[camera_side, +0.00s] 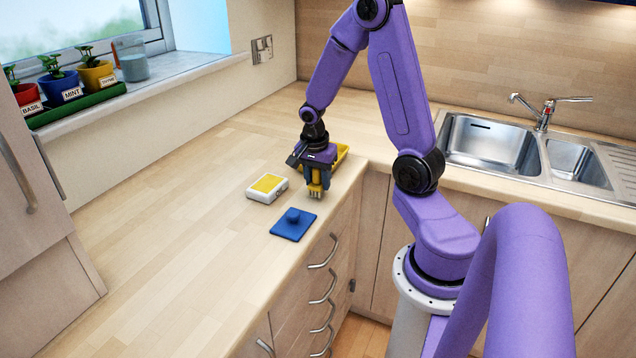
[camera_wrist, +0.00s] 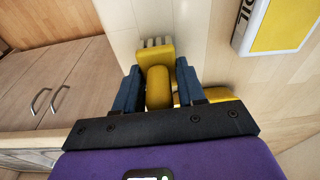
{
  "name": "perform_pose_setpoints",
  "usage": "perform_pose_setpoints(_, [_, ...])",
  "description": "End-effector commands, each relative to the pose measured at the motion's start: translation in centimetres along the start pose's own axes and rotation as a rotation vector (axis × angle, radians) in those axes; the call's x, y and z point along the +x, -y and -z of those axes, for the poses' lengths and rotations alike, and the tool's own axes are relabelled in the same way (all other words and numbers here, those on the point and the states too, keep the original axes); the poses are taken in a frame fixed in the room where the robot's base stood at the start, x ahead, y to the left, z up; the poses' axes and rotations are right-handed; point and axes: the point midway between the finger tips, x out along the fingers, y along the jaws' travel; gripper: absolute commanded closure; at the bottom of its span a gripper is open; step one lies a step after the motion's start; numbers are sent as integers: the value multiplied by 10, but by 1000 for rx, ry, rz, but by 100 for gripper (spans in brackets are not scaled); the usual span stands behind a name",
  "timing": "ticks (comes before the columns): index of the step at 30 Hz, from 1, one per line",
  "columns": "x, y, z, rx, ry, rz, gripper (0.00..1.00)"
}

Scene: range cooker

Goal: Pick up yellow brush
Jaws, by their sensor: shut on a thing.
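The yellow brush (camera_wrist: 157,88) has a rounded yellow handle and a block head with pale bristles. In the wrist view it sits between the two blue fingers of my gripper (camera_wrist: 160,97), which are shut on it. In the side view my gripper (camera_side: 315,184) points down above the counter near its front edge. The brush head (camera_side: 315,189) shows below the fingers with its bristles down. The rest of the brush is hidden by the gripper. I cannot tell whether the bristles touch the counter.
A yellow object (camera_side: 342,153) lies right behind my gripper, partly hidden. A white box with a yellow top (camera_side: 267,187) is to the left. A blue square plate with a knob (camera_side: 293,224) lies in front. The sink (camera_side: 487,143) is at right; the left counter is clear.

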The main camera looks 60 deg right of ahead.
Motion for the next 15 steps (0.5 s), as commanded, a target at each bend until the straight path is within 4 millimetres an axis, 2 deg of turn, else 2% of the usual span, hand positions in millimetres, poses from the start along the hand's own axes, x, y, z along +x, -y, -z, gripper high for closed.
perform_pose_setpoints(4, [-21,1,3,2,0,8,90])
perform_pose_setpoints(15, [-72,-35,-12,0,0,8,90])
